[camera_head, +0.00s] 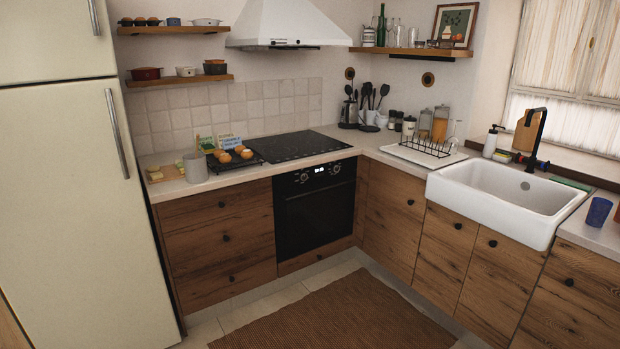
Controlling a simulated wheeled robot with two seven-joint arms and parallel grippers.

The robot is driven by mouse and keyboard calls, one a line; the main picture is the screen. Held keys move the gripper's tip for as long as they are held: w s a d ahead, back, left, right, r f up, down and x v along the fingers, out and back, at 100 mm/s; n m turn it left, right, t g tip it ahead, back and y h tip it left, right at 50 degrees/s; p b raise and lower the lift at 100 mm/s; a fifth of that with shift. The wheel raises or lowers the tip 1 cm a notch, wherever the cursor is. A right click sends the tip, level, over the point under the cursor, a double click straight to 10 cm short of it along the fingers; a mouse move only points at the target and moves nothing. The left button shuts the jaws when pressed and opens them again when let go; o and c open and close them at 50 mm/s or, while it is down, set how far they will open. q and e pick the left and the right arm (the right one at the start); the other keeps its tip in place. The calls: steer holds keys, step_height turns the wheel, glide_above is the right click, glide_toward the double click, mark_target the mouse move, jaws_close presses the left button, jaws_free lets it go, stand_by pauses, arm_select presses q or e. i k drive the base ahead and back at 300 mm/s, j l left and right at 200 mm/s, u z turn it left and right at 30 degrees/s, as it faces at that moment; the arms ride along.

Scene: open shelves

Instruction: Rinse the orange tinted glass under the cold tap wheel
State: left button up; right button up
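A small orange-brown thing (617,214) is cut off by the right edge of the picture, on the counter right of the sink. It may be the orange tinted glass, but too little shows to tell. A blue tumbler (599,211) stands upright beside it. The black tap (537,138) rises behind the white sink (508,205), its spout over the basin. The basin looks empty. Neither of my grippers is in view.
A drying rack (425,146) sits on a white tray left of the sink, with a soap dispenser (490,141) and a clear wine glass (455,135) nearby. A brown rug (340,315) lies on the floor before the cabinets. The floor there is otherwise clear.

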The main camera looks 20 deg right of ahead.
mark_target(545, 165)
steer(key=i+l+z, duration=0.15)
steer(key=z, duration=0.25)
steer(key=i+z, duration=0.6)
steer(key=z, duration=0.2)
steer(key=i+z, duration=0.25)
steer(key=z, duration=0.15)
steer(key=i+j+z, duration=0.2)
steer(key=z, duration=0.25)
